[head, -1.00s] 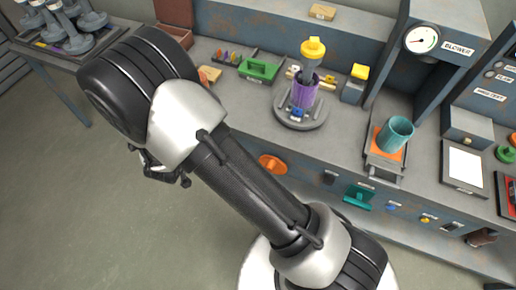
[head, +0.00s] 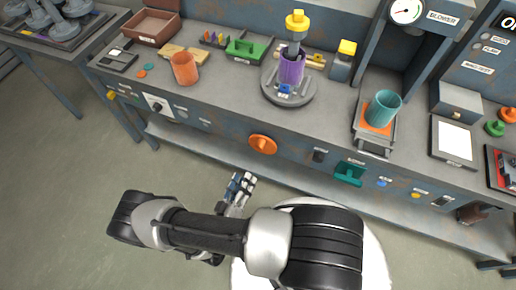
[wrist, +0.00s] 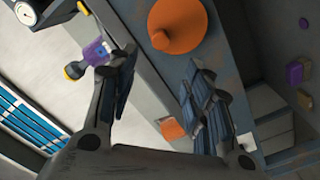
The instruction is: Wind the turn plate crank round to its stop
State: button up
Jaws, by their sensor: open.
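The turn plate (head: 270,92) is a round grey disc on the bench, with a purple cup (head: 291,68) standing on it. Below it on the bench front is an orange round crank (head: 263,144) with a raised knob. The crank also shows at the top of the wrist view (wrist: 185,22), beyond my fingers. My gripper (head: 243,184) is in front of the bench, below and a little left of the crank, apart from it. In the wrist view my gripper (wrist: 165,85) has its fingers spread, with nothing between them.
A teal handle (head: 349,173) and small knobs are on the bench front, right of the crank. A teal cup (head: 383,108) stands under the blower, and an orange cup (head: 185,68) stands at the left. The floor before the bench is clear.

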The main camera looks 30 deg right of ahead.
aim_at(258, 149)
jog(key=b+x, duration=0.2)
jog(key=x, duration=1.3)
jog(key=shift+b, duration=0.4)
jog(key=shift+c, duration=0.6)
jog(key=c, duration=1)
